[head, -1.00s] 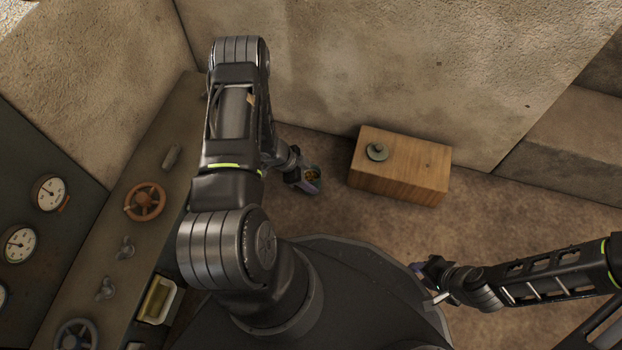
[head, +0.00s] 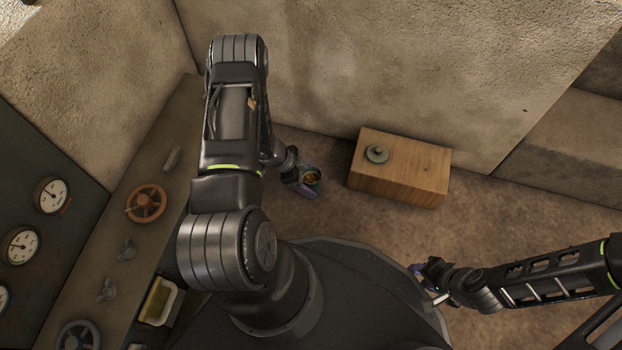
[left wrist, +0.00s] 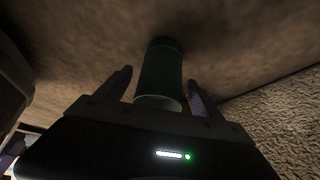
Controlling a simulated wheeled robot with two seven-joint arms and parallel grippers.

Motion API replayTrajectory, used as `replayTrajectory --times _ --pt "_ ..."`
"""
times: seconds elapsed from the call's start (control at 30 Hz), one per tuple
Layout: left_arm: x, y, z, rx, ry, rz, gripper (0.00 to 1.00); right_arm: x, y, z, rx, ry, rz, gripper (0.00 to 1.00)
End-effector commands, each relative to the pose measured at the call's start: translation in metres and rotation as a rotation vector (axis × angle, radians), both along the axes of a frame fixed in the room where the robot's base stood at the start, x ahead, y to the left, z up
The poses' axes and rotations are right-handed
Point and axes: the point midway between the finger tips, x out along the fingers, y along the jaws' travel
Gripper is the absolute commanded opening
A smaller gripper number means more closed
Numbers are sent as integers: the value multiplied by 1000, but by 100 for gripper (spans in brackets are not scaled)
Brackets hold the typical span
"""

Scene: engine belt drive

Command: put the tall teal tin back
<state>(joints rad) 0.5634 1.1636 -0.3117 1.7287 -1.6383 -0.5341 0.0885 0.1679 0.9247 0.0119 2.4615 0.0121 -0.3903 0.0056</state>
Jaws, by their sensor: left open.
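In the left wrist view the tin (left wrist: 160,75) is a dark green-teal cylinder between the fingers, with a gap visible on each side. My left gripper (head: 304,184) is open around the tin; its fingers also show in the left wrist view (left wrist: 158,90). My right gripper (head: 424,272) is at the lower right, far from the tin, and its jaws are too small to read.
A wooden box (head: 415,175) with a small grey round piece (head: 376,153) on top stands right of the tin. A wall rises behind. At left is a bench (head: 160,215) with an orange handwheel (head: 146,203), gauges (head: 51,196) and a yellowish tray (head: 160,300).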

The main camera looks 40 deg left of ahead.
Motion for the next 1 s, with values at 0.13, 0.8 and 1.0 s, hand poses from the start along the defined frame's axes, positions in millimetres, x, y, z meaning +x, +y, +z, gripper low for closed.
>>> replayTrajectory --times 0.13,0.8,1.0 --pt "-8 12 29 2 0 2 76 -3 1 16 -2 2 2 36" --pt "-33 42 92 0 0 1 76 -8 1 45 -2 13 9 36" --pt "-33 42 92 0 0 0 76 -8 1 45 -2 13 9 36"
